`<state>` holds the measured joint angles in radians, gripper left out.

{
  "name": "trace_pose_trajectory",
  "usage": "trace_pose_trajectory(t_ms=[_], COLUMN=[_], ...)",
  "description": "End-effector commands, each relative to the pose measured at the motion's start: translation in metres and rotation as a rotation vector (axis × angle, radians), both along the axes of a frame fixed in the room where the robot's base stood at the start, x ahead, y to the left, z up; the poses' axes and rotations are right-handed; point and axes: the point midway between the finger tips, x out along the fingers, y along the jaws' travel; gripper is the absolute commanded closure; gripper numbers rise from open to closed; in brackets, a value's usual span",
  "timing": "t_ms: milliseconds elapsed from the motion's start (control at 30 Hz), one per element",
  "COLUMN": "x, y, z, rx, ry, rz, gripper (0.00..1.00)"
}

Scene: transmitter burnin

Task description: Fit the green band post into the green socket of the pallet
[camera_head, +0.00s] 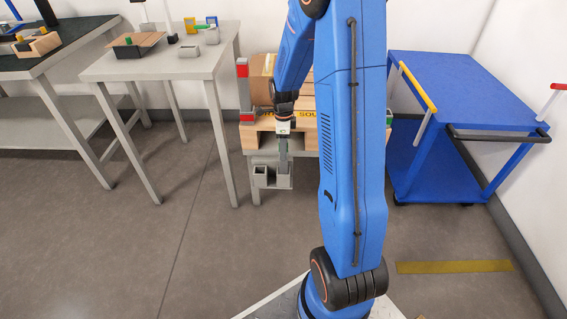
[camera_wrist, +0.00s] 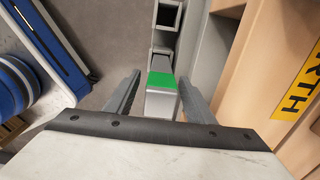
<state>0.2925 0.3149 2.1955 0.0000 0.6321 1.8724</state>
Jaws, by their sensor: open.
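The green band post is a grey square post with a green patch (camera_wrist: 162,81) at its end, seen between the fingers in the wrist view. In the head view it is a thin grey upright (camera_head: 284,163) under my gripper (camera_head: 283,138). My gripper also shows in the wrist view (camera_wrist: 160,92); its fingers are open, one on each side of the post, with a visible gap. The post seems to stand in a grey holder with open square tubes (camera_head: 261,176).
A grey upright with a red top (camera_head: 242,70) stands at the pallet's left. A blue cart (camera_head: 460,90) stands at right, a grey table (camera_head: 180,65) at left. The floor in front is clear.

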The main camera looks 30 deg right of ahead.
Motion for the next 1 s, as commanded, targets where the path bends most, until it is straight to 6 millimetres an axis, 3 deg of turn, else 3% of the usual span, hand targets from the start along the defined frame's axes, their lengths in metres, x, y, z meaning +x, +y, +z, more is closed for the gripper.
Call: trace_pose_trajectory(t_ms=[333, 533, 867, 1000], x=[0.000, 0.000, 0.001, 0.001], y=[0.000, 0.000, 0.000, 0.000], z=[-0.006, -0.006, -0.005, 0.004], rx=[-0.001, -0.001, 0.000, -0.001], ry=[-0.001, -0.001, -0.002, -0.003], rz=[0.000, 0.000, 0.000, 0.000], gripper=[0.53, 1.00, 1.00, 1.00])
